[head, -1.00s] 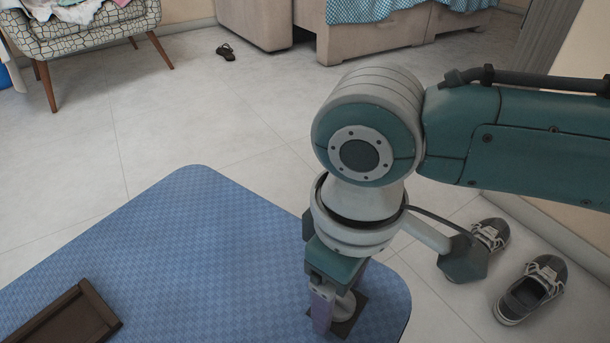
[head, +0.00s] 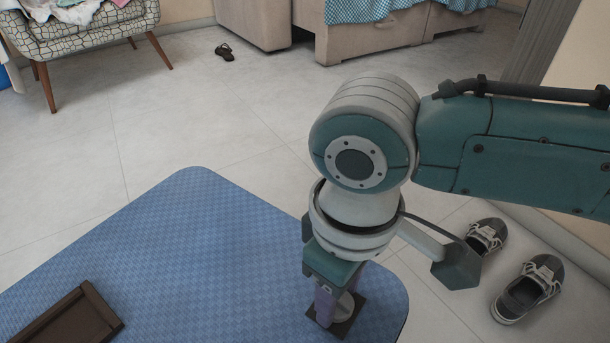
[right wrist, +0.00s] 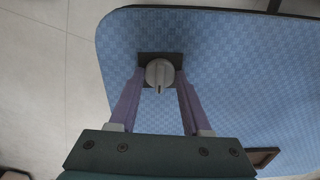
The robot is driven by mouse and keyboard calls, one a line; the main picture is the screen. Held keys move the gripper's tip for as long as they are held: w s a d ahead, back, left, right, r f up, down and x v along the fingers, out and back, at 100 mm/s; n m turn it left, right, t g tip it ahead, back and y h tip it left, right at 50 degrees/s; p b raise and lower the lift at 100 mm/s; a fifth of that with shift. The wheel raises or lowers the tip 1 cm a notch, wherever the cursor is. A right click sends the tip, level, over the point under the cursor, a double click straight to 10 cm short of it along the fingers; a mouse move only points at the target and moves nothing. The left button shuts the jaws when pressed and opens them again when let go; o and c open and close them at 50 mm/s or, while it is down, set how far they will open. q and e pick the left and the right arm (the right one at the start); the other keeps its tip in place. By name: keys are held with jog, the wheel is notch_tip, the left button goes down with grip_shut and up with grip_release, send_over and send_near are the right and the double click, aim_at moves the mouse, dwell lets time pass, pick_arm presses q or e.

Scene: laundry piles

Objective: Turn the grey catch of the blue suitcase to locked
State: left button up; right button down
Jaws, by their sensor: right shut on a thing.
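The blue suitcase (head: 200,240) lies flat with its woven-textured face up, filling the lower left of the head view; it also shows in the right wrist view (right wrist: 230,50). The grey catch (right wrist: 160,72) is a round knob with a narrow ridge, on a dark square plate near one edge of the suitcase. In the head view the catch (head: 346,303) is partly hidden by my gripper. My right gripper (right wrist: 161,78) points down with its purple fingers on either side of the catch, shut on it. My left gripper is not in view.
A dark brown tray-like piece (head: 75,318) lies on the suitcase at lower left. Grey shoes (head: 527,290) stand on the floor to the right. A patterned chair (head: 85,35) with clothes and a beige sofa (head: 370,40) are at the back. The floor between is mostly clear.

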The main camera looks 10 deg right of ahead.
jog(key=m+p, duration=0.1)
jog(key=p, duration=0.1)
jog(key=m+p, duration=0.3)
jog(key=shift+s+r+m+p, duration=0.1)
jog(key=shift+r+m+p, duration=0.2)
jog(key=shift+p, duration=0.1)
jog(key=m+p, duration=0.2)
jog(key=shift+f+m, duration=0.1)
jog(key=shift+m, duration=0.3)
jog(key=m+p, duration=0.1)
jog(key=m, duration=0.3)
jog(key=shift+f+p, duration=0.15)
jog(key=shift+p, duration=0.2)
jog(key=m, duration=0.3)
jog(key=shift+m+p, duration=0.3)
jog(key=shift+m, duration=1.2)
jog(key=shift+f, duration=0.1)
jog(key=shift+c, duration=1.8)
grip_release()
